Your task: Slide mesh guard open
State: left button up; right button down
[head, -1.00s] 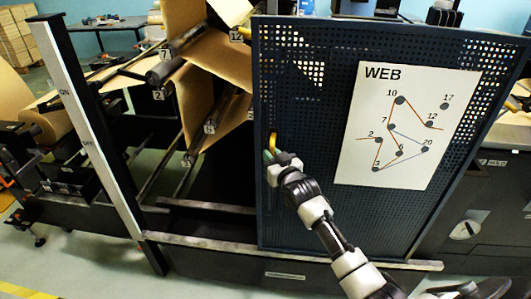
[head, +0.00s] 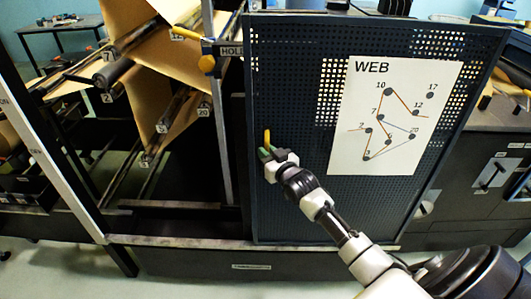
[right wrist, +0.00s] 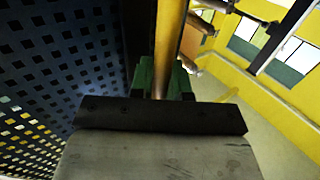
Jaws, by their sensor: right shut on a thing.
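The mesh guard (head: 292,105) is a dark blue perforated panel standing upright at the front of the machine. It carries a white WEB threading sheet (head: 395,118). A yellow handle (head: 267,137) is on its left edge. My right gripper (head: 268,153) is shut on this handle. The right wrist view shows the handle (right wrist: 168,40) as a yellow bar between green fingertips (right wrist: 160,82), with the guard's mesh (right wrist: 50,65) to the left. Left of the guard, the machine's interior is uncovered. My left gripper is not in view.
A bottom rail (head: 170,241) runs along the machine front below the guard. A pale slanted post (head: 50,170) stands at the left. Brown kraft web (head: 165,90) runs over numbered rollers left of the guard.

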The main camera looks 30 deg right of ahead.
jog(key=c, duration=1.1)
grip_release()
jog(key=shift+s, duration=0.1)
jog(key=s+b, duration=0.2)
jog(key=s, duration=0.8)
jog(key=shift+s, duration=0.35)
jog(key=shift+f, duration=0.15)
